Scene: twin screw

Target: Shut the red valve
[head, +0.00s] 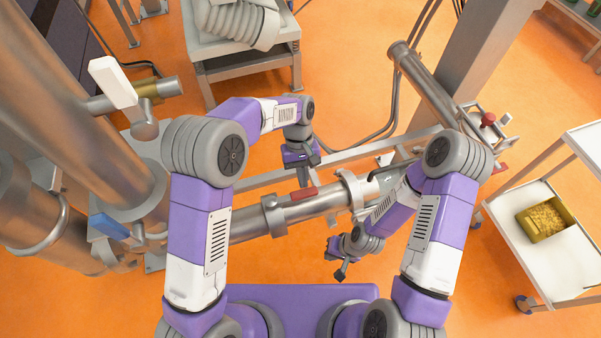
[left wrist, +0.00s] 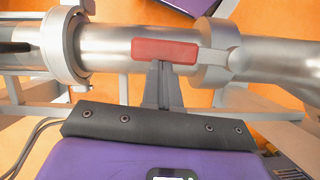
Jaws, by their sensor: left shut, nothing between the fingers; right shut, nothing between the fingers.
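The red valve's handle (head: 303,193) is a flat red lever lying along the grey horizontal pipe (head: 325,200) in the middle of the head view. In the left wrist view the red handle (left wrist: 165,50) also lies lengthwise along the pipe, its right end meeting a grey metal arm. My left gripper (head: 303,176) is shut and empty, beside the handle. In the left wrist view its fingertips (left wrist: 160,68) are at the handle's near long edge; I cannot tell whether they touch. My right gripper (head: 341,272) is shut and empty, low in front of the pipe.
A blue lever (head: 108,227) and a white lever (head: 112,82) are on the pipework at left. A red knob (head: 488,118) sits on a unit at right. A white cart (head: 545,270) carries a yellow bin (head: 547,219). Open orange floor (head: 290,260) lies in front of the pipe.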

